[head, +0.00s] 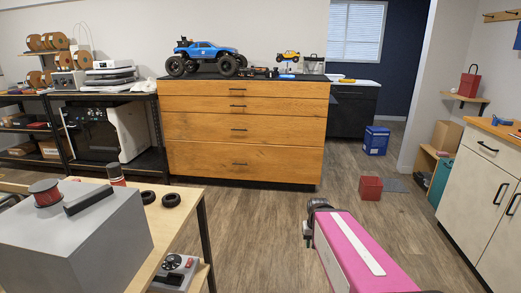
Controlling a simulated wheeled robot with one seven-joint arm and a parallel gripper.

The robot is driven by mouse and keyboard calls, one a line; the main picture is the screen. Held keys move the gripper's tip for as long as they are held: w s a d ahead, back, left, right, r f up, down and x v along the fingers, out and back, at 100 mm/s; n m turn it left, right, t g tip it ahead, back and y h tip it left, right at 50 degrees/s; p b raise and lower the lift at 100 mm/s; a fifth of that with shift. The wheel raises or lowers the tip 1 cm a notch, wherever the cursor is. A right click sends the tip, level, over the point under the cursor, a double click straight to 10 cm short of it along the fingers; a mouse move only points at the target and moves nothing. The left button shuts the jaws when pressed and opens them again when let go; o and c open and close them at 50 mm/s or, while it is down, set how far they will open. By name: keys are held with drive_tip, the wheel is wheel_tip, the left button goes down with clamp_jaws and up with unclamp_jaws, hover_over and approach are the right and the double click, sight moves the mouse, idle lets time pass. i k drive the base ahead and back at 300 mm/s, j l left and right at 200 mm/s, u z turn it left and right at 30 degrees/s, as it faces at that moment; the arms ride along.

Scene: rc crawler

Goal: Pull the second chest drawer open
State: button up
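The wooden chest (165,130) stands against the far wall, in the middle of the head view. It has several stacked drawers with small dark handles. The second drawer from the top (200,104) looks flush with the front, and its dark handle (238,106) is at its middle. All the drawer fronts look closed. My pink arm, with a white strip, reaches in from the lower right. A dark part at its far end (312,214) is well short of the chest, with floor between. I cannot make out fingers there, or whether the gripper is open.
A blue truck (205,50) and smaller items stand on the chest top. A workbench (185,213) with a grey box (75,235) is at left front. A red bin (370,188) and blue box (376,140) stand right. A white cabinet (475,185) lines the right. The floor before the chest is clear.

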sight(244, 100)
drive_tip(key=i, duration=1.8)
drive_tip(key=i+u, duration=0.2)
drive_tip(key=i, duration=0.25)
drive_tip(key=i+l+u, duration=0.15)
drive_tip(key=i, duration=0.25)
drive_tip(key=i+l+u, duration=0.2)
drive_tip(key=i, duration=0.25)
drive_tip(key=u, duration=0.45)
